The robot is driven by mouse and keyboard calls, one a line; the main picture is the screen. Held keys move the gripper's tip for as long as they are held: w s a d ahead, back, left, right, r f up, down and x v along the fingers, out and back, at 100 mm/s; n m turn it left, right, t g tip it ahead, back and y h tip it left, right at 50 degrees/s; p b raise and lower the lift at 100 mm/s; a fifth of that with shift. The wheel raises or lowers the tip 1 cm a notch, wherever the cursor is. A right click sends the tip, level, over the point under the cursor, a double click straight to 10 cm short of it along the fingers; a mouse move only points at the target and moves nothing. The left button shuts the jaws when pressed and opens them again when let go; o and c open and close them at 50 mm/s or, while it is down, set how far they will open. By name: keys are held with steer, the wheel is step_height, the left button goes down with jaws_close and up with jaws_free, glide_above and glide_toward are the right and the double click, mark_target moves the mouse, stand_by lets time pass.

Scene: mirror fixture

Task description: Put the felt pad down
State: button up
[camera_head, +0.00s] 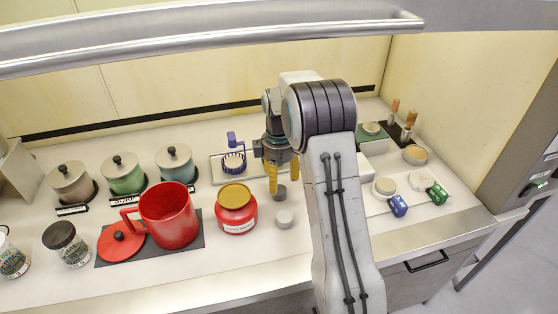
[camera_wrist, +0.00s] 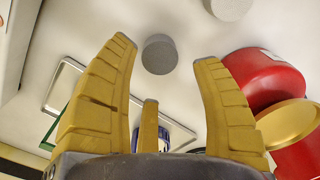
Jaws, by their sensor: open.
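My gripper (camera_head: 282,180) is open, its yellow fingers pointing down over the worktop; the wrist view shows the fingers (camera_wrist: 164,52) spread with nothing held between them. A dark grey round piece (camera_head: 280,192) stands on the worktop just by the fingertips; in the wrist view this piece (camera_wrist: 159,57) shows beyond and between the tips, apart from them. A lighter grey round piece (camera_head: 284,219) stands nearer the front edge, also at the top of the wrist view (camera_wrist: 230,8). Either may be the felt pad; I cannot tell which.
A red jar with a yellow lid (camera_head: 236,208) stands close left of the gripper. A red mug (camera_head: 168,214) is further left. A tray with a blue-handled item (camera_head: 233,160) lies behind. Green and blue tagged discs (camera_head: 423,180) are right of my arm.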

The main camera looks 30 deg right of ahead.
mark_target(279, 189)
step_height(279, 189, up, 7)
steer(key=shift+r, duration=0.2)
stand_by(0.7)
